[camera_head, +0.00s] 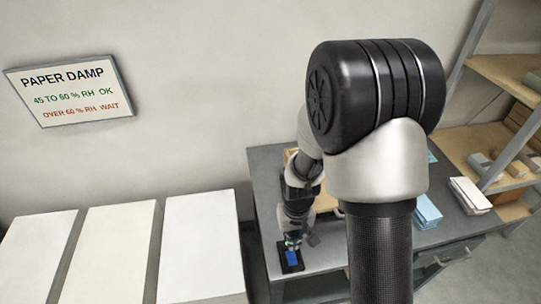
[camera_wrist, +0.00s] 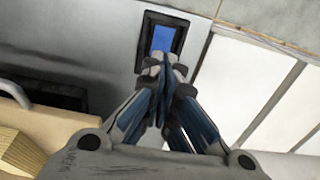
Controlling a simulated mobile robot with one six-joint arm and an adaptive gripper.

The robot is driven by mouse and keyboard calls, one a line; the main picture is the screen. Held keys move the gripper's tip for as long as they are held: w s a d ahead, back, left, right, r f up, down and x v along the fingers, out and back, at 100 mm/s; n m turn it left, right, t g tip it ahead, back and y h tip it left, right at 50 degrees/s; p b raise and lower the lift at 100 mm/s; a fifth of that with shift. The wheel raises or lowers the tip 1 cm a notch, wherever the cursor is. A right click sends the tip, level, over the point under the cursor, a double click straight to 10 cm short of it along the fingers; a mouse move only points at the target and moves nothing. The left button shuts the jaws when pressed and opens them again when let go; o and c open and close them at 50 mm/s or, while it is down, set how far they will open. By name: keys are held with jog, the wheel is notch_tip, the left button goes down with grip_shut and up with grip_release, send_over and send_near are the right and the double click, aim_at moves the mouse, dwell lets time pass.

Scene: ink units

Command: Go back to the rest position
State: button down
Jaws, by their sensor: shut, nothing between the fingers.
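My gripper (camera_head: 292,243) is low over the left end of the grey table in the head view, with my arm reaching down to it. In the wrist view its fingertips (camera_wrist: 166,66) are together with nothing between them. A black-framed unit with a blue face (camera_head: 291,258) lies on the table just under the fingertips. In the wrist view the blue-faced unit (camera_wrist: 162,37) shows just beyond the tips; I cannot tell whether they touch it. My arm hides the middle of the table in the head view.
The grey table (camera_head: 265,170) holds a light-blue stack (camera_head: 427,212) and a white stack (camera_head: 470,195) on its right. Shelves (camera_head: 505,75) stand at the right. Several pale panels (camera_head: 200,245) lie left of the table. A paper-damp sign (camera_head: 68,91) hangs on the wall.

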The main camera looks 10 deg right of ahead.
notch_tip(320, 180, up, 9)
jog(key=t, duration=0.1)
jog(key=s+r+t, duration=0.3)
jog(key=s+r, duration=1.2)
jog(key=r, duration=0.3)
jog(key=shift+r+t, duration=0.3)
jog(key=shift+r, duration=0.1)
